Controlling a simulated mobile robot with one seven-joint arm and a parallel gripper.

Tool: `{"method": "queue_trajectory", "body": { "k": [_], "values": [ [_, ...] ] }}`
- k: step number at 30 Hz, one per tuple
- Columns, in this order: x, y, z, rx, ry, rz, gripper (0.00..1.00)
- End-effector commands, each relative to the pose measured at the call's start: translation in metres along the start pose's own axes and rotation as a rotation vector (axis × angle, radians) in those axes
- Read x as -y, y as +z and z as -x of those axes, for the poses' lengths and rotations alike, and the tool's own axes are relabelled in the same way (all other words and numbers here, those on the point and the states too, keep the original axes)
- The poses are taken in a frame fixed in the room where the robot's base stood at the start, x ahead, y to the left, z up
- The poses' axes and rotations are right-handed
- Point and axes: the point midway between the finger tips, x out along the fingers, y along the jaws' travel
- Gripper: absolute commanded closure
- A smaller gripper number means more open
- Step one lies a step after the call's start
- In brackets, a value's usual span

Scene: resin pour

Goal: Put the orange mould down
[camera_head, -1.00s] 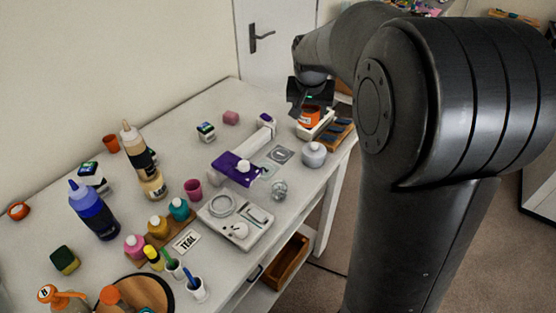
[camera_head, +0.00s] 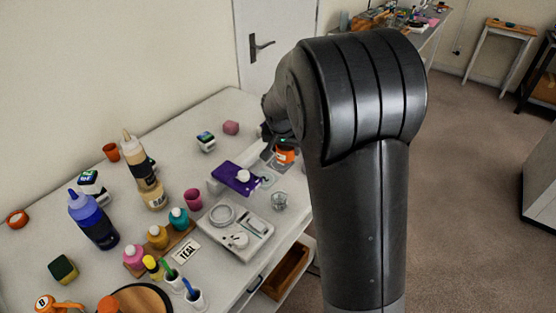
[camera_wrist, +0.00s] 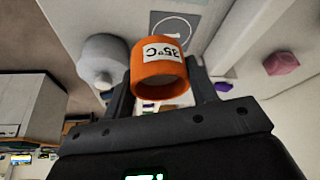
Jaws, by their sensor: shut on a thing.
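The orange mould (camera_head: 285,155) is a short open ring with a white label; in the wrist view (camera_wrist: 158,75) the label reads 35°C upside down. My gripper (camera_head: 279,147) is shut on it, with a dark finger on each side of the mould in the wrist view (camera_wrist: 160,88). In the head view it is over the far right part of the table, right of the purple mat (camera_head: 226,177). I cannot tell for sure whether the mould touches the surface below. My arm hides the table's far right end.
A square pad with a round mark (camera_wrist: 172,24) lies beyond the mould in the wrist view, with a grey jar (camera_wrist: 98,58) to the left. A clear cup (camera_head: 279,201) and a white tray (camera_head: 236,232) stand nearer. A pink block (camera_head: 231,128) lies behind.

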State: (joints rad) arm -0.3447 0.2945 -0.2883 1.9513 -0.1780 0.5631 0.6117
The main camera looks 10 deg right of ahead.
Motion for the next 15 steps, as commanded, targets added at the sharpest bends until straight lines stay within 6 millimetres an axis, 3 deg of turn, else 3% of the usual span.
{"method": "queue_trajectory", "body": {
  "k": [6, 15],
  "values": [
    [0.022, 0.003, -0.013, 0.0, 0.001, 0.001, 0.72],
    [0.023, 0.017, -0.045, 0.002, 0.003, 0.0, 0.72]
  ]
}}
